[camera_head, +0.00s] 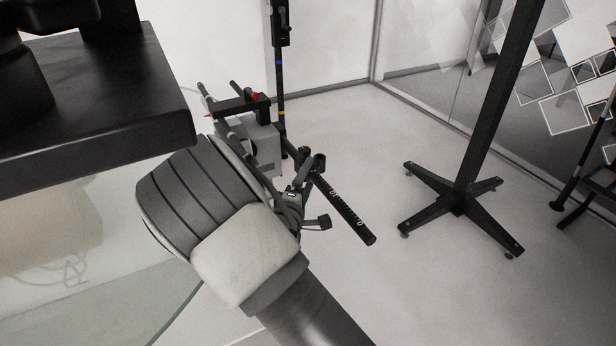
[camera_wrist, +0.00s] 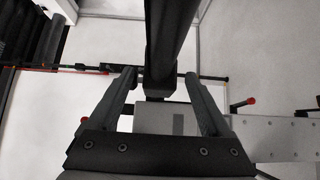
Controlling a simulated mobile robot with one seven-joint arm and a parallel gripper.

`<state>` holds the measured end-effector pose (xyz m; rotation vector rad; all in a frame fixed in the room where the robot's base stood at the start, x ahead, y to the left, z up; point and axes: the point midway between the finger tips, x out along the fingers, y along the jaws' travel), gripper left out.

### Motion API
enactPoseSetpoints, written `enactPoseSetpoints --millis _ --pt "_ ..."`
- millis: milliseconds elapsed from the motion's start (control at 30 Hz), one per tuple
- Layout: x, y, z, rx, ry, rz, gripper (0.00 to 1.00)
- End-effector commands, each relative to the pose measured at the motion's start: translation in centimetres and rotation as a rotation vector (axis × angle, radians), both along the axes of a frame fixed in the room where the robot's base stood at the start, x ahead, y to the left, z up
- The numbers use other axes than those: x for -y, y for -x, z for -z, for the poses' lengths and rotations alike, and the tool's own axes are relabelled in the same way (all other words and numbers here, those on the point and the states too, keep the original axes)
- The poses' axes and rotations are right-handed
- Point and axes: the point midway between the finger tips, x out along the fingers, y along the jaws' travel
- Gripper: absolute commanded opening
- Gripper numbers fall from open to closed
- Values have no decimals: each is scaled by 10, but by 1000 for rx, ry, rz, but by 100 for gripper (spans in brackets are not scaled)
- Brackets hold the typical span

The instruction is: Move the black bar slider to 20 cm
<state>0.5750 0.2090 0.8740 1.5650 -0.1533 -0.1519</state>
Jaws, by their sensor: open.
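The black bar (camera_head: 342,205) with white scale marks sticks out from the grey device, slanting down to the right in the head view. In the wrist view the dark bar (camera_wrist: 172,40) runs from the top edge down between my fingers. A black block (camera_wrist: 160,82), probably the slider, sits at its lower end. My gripper (camera_head: 300,178) is beside the bar's inner end in the head view. In the wrist view my gripper (camera_wrist: 160,76) is open, one finger on each side of the bar. Contact cannot be told. The scale numbers are too small to read.
The grey device (camera_head: 266,145) carries a black bar with a red part (camera_head: 254,97) and stands by a thin upright pole (camera_head: 280,60). A black stand (camera_head: 462,198) is to the right. A dark table (camera_head: 90,105) is at upper left. Floor between bar and stand is clear.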

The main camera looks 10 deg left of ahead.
Motion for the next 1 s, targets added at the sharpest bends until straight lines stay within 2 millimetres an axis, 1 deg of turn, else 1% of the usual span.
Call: enactPoseSetpoints --millis 167,500,600,700,833,1000 --pt "-7 26 -1 -3 0 -4 82" --pt "-23 108 -2 -2 1 -5 82" --pt "-27 130 -1 -2 0 -4 82" --pt "-30 146 -1 -1 0 -3 82" --pt "-32 161 -1 1 -1 0 82" --pt "-33 167 0 0 -1 0 82"
